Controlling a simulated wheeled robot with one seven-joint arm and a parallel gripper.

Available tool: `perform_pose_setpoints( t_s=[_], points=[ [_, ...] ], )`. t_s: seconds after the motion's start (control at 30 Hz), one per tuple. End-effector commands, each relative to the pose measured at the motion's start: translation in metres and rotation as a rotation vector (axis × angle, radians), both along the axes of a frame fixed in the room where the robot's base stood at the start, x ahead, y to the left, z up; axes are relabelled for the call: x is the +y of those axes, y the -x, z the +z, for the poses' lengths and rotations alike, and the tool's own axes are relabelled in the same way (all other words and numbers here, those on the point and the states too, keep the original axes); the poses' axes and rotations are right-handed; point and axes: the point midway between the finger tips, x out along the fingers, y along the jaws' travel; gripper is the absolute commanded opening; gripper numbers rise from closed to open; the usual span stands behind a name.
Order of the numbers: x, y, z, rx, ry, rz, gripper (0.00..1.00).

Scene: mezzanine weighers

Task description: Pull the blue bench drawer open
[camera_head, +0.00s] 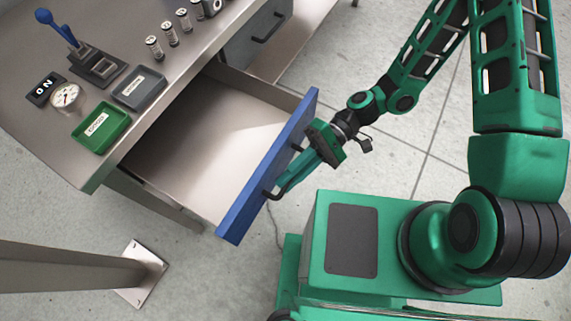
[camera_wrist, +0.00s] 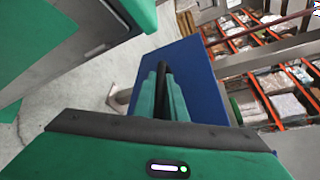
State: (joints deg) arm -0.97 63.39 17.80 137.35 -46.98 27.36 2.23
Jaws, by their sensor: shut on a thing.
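The blue bench drawer (camera_head: 262,178) is pulled well out from under the grey bench (camera_head: 205,40) in the head view, and its inside looks empty. Its blue front also fills the middle of the wrist view (camera_wrist: 205,85). A dark bar handle (camera_head: 272,194) runs along the outer face of the front. My gripper (camera_head: 290,177) is at the handle, outside the drawer front, with its fingers shut on the handle. In the wrist view the fingers (camera_wrist: 165,95) close around the dark bar (camera_wrist: 165,75). Part of the handle is hidden by the fingers.
The bench top holds a green tray (camera_head: 100,127), a grey tray (camera_head: 138,89), a round dial (camera_head: 66,95), a blue-handled lever (camera_head: 60,27) and several small cylinders. A grey drawer (camera_head: 255,42) sits farther back. A post (camera_head: 70,268) stands at lower left.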

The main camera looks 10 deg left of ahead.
Motion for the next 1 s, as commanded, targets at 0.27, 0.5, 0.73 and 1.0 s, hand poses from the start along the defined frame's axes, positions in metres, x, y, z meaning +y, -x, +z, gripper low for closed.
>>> perform_pose_setpoints(
  t_s=[0.27, 0.5, 0.73, 1.0],
  points=[
    [-0.001, -0.003, -0.002, -0.004, 0.002, -0.005, 0.0],
    [0.0, -0.002, -0.002, -0.004, 0.002, -0.003, 0.29],
    [-0.001, -0.001, -0.001, -0.003, 0.002, -0.001, 0.29],
    [-0.02, -0.027, 0.005, -0.005, 0.003, -0.006, 0.29]
  ],
)
